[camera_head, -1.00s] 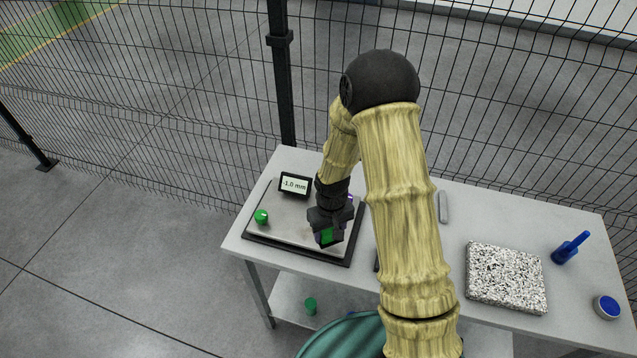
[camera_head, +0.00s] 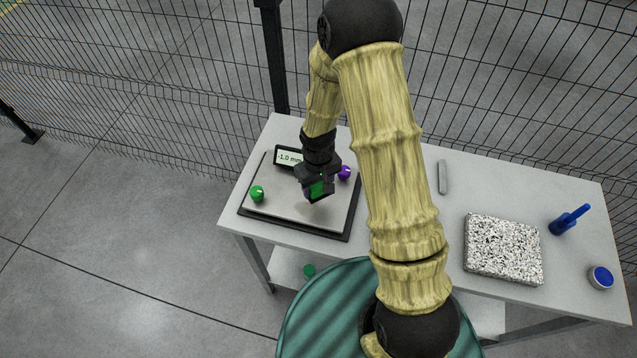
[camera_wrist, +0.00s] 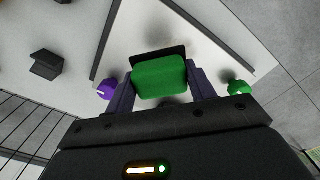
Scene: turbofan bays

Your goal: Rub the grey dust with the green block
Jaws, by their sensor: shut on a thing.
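My gripper (camera_head: 316,192) is shut on the green block (camera_head: 317,187), above the pale plate with a dark rim (camera_head: 275,208). In the wrist view the green block (camera_wrist: 160,78) sits between the two fingers, with a dark strip along its far edge. Whether its underside touches the plate cannot be told. A faint greyish smudge, perhaps the grey dust (camera_wrist: 190,42), shows on the plate just beyond the block in the wrist view. The block and gripper may hide part of it.
A green knob (camera_head: 257,193) and a purple knob (camera_head: 344,172) stand on the plate. A small display (camera_head: 288,157) reading -1.0 mm is at its back. A speckled slab (camera_head: 503,249), blue-handled tool (camera_head: 569,219), blue-topped round tin (camera_head: 600,277) and grey bar (camera_head: 442,177) lie right. Fencing stands behind.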

